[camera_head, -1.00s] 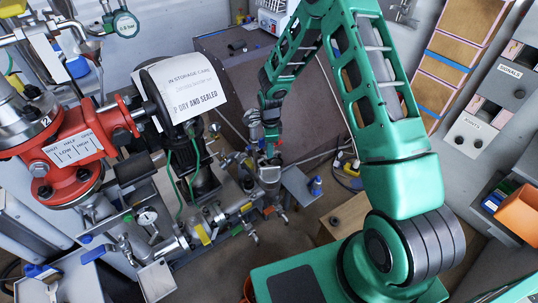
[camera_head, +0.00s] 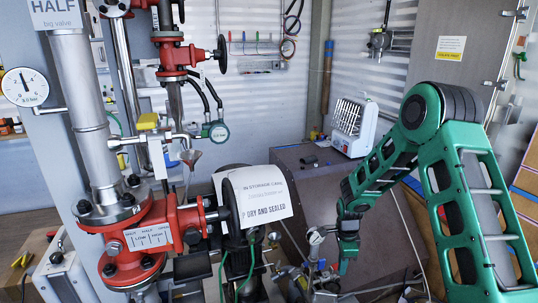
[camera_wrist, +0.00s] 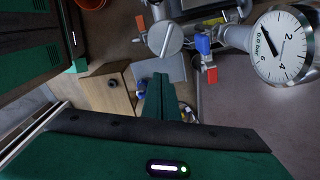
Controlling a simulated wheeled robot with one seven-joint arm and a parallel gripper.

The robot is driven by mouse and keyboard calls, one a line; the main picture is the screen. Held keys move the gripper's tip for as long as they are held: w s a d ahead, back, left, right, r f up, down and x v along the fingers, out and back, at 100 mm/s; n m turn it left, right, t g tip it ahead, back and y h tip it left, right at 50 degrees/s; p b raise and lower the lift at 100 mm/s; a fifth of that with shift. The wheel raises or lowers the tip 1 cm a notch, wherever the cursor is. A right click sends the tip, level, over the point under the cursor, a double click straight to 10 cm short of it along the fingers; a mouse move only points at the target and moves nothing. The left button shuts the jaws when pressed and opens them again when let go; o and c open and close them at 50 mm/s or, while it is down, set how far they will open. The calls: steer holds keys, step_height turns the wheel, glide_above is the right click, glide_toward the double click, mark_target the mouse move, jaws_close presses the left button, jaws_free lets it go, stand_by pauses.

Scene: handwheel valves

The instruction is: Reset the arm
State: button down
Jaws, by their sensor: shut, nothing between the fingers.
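My green arm reaches in from the right in the head view, its elbow at the upper right and its forearm sloping down left. My gripper (camera_head: 343,270) points down beside small metal fittings (camera_head: 315,240) at the lower middle. In the wrist view, its two green fingers (camera_wrist: 160,80) lie together with nothing between them. A pressure gauge (camera_wrist: 283,45) and a blue-handled fitting (camera_wrist: 203,42) show to their right. I cannot tell from these views whether the fingers touch any fitting.
A red valve (camera_head: 145,240) stands on a grey pipe at left, with a dark handwheel partly behind a white paper sign (camera_head: 262,205). A second red valve (camera_head: 180,58) is above. A wooden box (camera_wrist: 105,92) shows in the wrist view.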

steer(key=s+d+r+n, duration=0.2)
steer(key=s+d+r, duration=0.25)
steer(key=r, duration=0.25)
steer(key=s+d+r+n+h, duration=0.1)
steer(key=s+d+r+n, duration=0.1)
steer(key=s+d+r, duration=0.4)
steer(key=s+d+r+n, duration=0.2)
steer(key=s+r, duration=0.2)
steer(key=r, duration=0.4)
steer(key=s+r+n, duration=0.3)
steer(key=s+r, duration=0.1)
steer(key=s, duration=0.7)
steer(key=s+d+r+n+y, duration=0.1)
steer(key=s+r+n, duration=0.2)
steer(key=s, duration=0.9)
steer(key=shift+s+r+y, duration=0.3)
steer(key=shift+r, duration=0.25)
steer(key=shift+w, duration=0.1)
steer(key=shift+w+f, duration=0.25)
steer(key=shift+w, duration=0.25)
